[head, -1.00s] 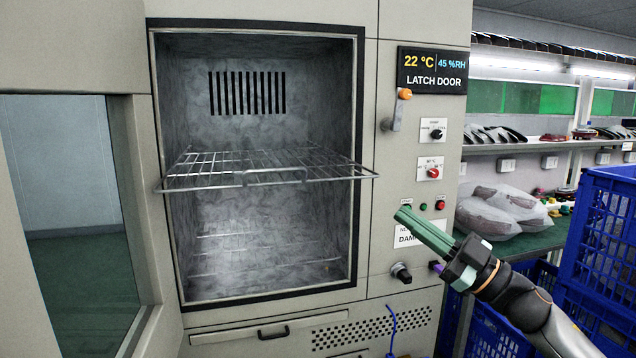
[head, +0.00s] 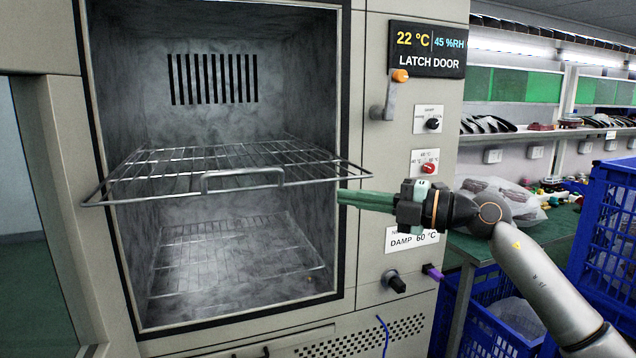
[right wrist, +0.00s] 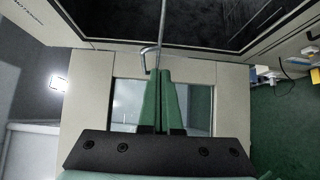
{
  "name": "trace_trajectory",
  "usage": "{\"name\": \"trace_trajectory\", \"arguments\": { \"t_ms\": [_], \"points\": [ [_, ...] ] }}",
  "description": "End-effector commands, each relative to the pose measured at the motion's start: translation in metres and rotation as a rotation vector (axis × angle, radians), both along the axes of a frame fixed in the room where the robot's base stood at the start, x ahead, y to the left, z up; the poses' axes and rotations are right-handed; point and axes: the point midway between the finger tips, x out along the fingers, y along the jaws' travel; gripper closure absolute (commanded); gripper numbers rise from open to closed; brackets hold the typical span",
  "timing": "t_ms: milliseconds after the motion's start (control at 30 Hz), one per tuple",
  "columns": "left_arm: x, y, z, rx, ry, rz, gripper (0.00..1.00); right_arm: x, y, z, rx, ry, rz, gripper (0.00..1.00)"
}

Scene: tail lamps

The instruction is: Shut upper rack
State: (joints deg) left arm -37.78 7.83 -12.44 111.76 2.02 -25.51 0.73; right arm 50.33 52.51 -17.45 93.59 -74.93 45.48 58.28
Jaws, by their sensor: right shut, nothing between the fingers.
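The upper rack (head: 225,165) is a wire shelf in the open chamber. It sticks out past the chamber's front opening, with its handle loop (head: 242,180) at the front. My right gripper (head: 342,197) has green fingers, shut and empty, pointing left at the chamber's right edge, just below the rack's right front corner. In the right wrist view the shut fingertips (right wrist: 166,72) are close to a thin metal bar of the rack (right wrist: 163,35) and its handle (right wrist: 148,58). I cannot tell whether they touch. My left gripper is not in view.
A lower rack (head: 235,255) lies inside the chamber. The chamber door (head: 65,200) stands open at the left. The control panel has an orange-tipped latch lever (head: 392,95) and knobs. Blue crates (head: 610,220) stand at the right.

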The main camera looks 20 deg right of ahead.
Motion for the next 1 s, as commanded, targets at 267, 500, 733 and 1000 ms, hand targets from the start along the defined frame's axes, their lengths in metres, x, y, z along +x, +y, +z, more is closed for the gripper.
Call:
{"name": "trace_trajectory", "arguments": {
  "t_ms": [267, 500, 733, 1000],
  "points": [
    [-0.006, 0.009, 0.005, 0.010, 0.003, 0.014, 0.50, 0.044, 0.036, 0.003, 0.006, 0.001, -0.001, 1.00],
    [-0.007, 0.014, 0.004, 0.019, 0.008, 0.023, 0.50, 0.068, 0.035, 0.001, 0.004, 0.000, -0.001, 1.00],
    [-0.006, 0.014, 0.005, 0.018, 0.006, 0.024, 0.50, 0.075, 0.035, 0.001, 0.002, -0.001, 0.000, 1.00],
    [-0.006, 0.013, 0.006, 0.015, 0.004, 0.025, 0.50, 0.075, 0.035, 0.000, 0.002, -0.001, 0.000, 1.00]
  ]
}}
